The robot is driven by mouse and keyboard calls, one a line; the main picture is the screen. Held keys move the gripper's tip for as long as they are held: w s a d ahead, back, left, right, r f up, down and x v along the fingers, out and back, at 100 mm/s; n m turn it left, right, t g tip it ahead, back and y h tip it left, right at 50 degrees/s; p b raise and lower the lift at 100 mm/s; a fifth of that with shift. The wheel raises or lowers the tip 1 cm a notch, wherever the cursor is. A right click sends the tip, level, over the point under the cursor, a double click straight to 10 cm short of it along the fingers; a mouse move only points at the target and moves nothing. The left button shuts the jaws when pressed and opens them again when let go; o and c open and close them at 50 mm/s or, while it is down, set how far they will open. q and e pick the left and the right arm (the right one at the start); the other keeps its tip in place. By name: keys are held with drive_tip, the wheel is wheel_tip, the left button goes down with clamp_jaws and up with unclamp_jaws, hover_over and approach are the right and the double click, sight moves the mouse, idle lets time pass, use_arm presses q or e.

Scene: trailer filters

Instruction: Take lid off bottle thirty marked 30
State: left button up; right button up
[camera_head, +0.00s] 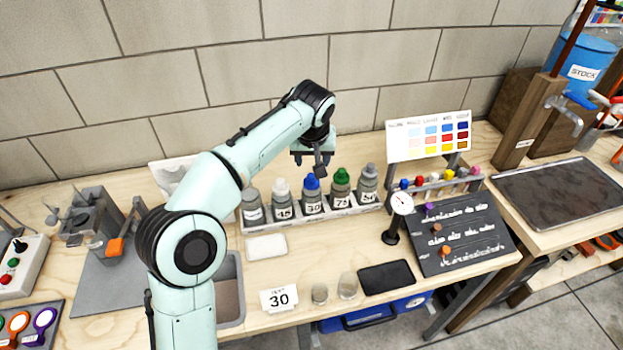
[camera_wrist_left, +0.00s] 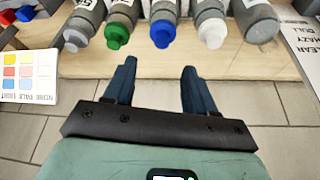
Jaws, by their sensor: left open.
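Bottle thirty (camera_head: 312,204) is a grey bottle labelled 30, upright in the middle of a row of bottles in a pale rack (camera_head: 325,211). Its blue lid (camera_head: 312,182) is on top; in the left wrist view the blue lid (camera_wrist_left: 163,33) lies beyond the fingertips, in line with the gap between them. My left gripper (camera_head: 318,168) is open and empty, just above and behind the lid in the head view. Its two dark fingers (camera_wrist_left: 157,68) are apart, with nothing between them. My right gripper is not in view.
Neighbouring bottles stand close: one with a white lid (camera_head: 282,186) on the left, one with a green lid (camera_head: 341,175) on the right. A dial gauge (camera_head: 401,203) and a colour chart (camera_head: 428,137) are to the right. A "30" card (camera_head: 279,299) stands in front. The wall is behind.

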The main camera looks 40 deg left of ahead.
sight(311, 175)
use_arm(q)
drive_tip(key=x, duration=0.9)
drive_tip(key=shift+a+f+b, duration=0.25)
drive_tip(key=shift+f+b, duration=0.05)
drive_tip(key=shift+b, duration=0.1)
clamp_jaws()
